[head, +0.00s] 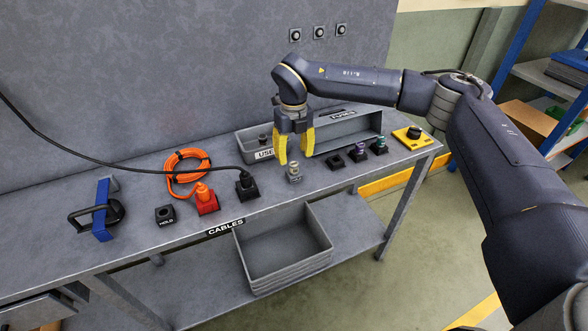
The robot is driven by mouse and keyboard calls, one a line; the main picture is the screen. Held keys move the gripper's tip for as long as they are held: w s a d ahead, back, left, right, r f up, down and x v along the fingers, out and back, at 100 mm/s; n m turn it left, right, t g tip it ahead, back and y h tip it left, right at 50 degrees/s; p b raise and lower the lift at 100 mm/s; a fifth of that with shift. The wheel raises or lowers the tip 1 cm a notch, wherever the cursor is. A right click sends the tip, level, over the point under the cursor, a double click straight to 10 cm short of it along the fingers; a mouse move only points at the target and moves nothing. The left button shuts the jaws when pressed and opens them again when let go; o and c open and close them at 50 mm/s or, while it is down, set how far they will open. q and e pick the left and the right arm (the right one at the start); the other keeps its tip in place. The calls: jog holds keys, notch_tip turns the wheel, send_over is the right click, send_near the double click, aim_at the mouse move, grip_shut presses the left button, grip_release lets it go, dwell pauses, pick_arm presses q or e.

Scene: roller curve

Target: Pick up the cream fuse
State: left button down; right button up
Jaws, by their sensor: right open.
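The cream fuse (294,168) stands upright in a small dark holder on the workbench. My right gripper (295,158) is open, pointing down, with its yellow fingers apart just above and behind the fuse in the picture. Nothing is between the fingers, and I cannot tell whether they touch the fuse. My left gripper is not in view.
An empty holder (336,161), a purple fuse (360,149) and a teal fuse (380,143) stand to the right. A grey divided tray (345,138) lies behind. A black plug (246,184) and a red one (206,200) stand left. An open bin (285,270) sits below.

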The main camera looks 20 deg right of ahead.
aim_at(294, 163)
jog(key=shift+f, duration=2.6)
grip_shut()
